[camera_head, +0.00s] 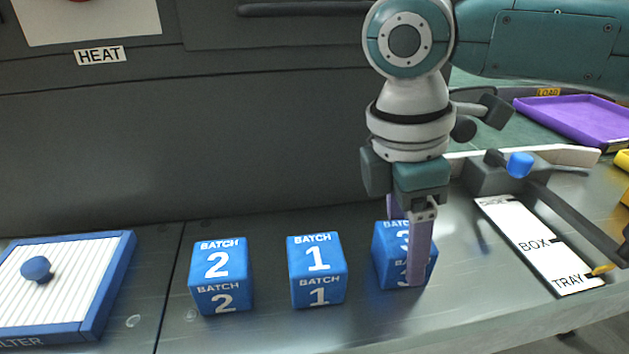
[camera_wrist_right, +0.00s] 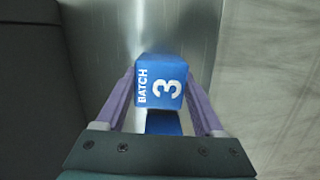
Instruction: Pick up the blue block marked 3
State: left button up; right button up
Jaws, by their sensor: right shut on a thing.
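The blue block marked 3 (camera_head: 388,262) is at the right end of a row of blue blocks on the metal surface. My right gripper (camera_head: 408,278) comes down over it from above, and one purple finger covers part of its face. In the right wrist view the block (camera_wrist_right: 160,82) sits between the two fingers of the right gripper (camera_wrist_right: 160,95), with its "BATCH 3" face showing. The gripper is shut on the block. I cannot tell whether the block is clear of the surface. My left gripper is not in view.
Blue blocks marked 1 (camera_head: 317,270) and 2 (camera_head: 221,277) stand to the left. A blue-framed filter (camera_head: 108,285) lies at far left. A dark machine wall (camera_head: 200,150) stands behind.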

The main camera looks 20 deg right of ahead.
jog(key=c, duration=0.7)
jog(key=shift+c, duration=0.2)
